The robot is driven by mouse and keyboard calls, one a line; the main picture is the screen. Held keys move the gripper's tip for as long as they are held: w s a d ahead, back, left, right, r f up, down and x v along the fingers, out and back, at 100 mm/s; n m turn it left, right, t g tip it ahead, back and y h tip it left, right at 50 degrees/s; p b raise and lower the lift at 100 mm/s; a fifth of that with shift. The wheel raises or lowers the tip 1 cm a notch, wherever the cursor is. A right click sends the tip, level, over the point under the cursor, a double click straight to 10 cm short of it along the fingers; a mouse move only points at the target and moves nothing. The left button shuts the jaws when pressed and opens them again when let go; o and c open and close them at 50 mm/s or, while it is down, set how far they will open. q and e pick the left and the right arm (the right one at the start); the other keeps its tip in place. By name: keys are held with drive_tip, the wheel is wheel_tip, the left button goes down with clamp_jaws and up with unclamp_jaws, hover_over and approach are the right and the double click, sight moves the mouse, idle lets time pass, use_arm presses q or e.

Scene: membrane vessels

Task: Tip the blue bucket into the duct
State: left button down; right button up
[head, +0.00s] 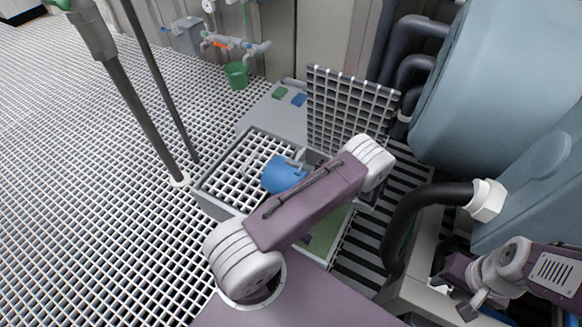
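The blue bucket (281,176) is in the middle of the head view, over the white grating of a grey-framed rectangular duct (207,203). My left forearm covers its right side, and its contents are not visible. A thin pale handle shows at its left. My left gripper (298,157) is mostly hidden behind my forearm; a small grey part shows at the bucket's upper edge. I cannot tell whether it grips the bucket. The duct's near right part shows a green inside (324,232). My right gripper (462,300) is at the lower right, away from the bucket; its fingers are unclear.
A raised grating panel (346,108) stands behind the duct. A green bucket (237,75) is near the wall pipes. A dark hose (404,222) and a large blue-grey vessel (500,90) crowd the right. Grey posts (140,110) stand at left; open floor grating lies beyond.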

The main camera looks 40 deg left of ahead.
use_arm(q)
drive_tip(key=shift+d+y+b, duration=0.3)
drive_tip(key=shift+b, duration=0.1)
use_arm(e)
drive_tip(key=shift+f, duration=0.6)
use_arm(q)
drive_tip(key=shift+d, duration=0.1)
drive_tip(key=shift+d+f+b, duration=0.1)
drive_tip(key=shift+d+b, duration=0.1)
drive_tip(key=shift+b, duration=0.3)
use_arm(e)
drive_tip(key=shift+f, duration=0.45)
use_arm(q)
drive_tip(key=shift+d+y+b, duration=0.4)
drive_tip(key=shift+y+b, duration=0.1)
use_arm(e)
drive_tip(key=shift+f, duration=0.55)
use_arm(q)
drive_tip(key=shift+d+r+y+b, duration=0.35)
drive_tip(key=shift+d+y+b, duration=0.15)
drive_tip(key=shift+d+b, duration=0.1)
use_arm(e)
drive_tip(key=shift+f, duration=0.6)
use_arm(q)
drive_tip(key=shift+r, duration=0.1)
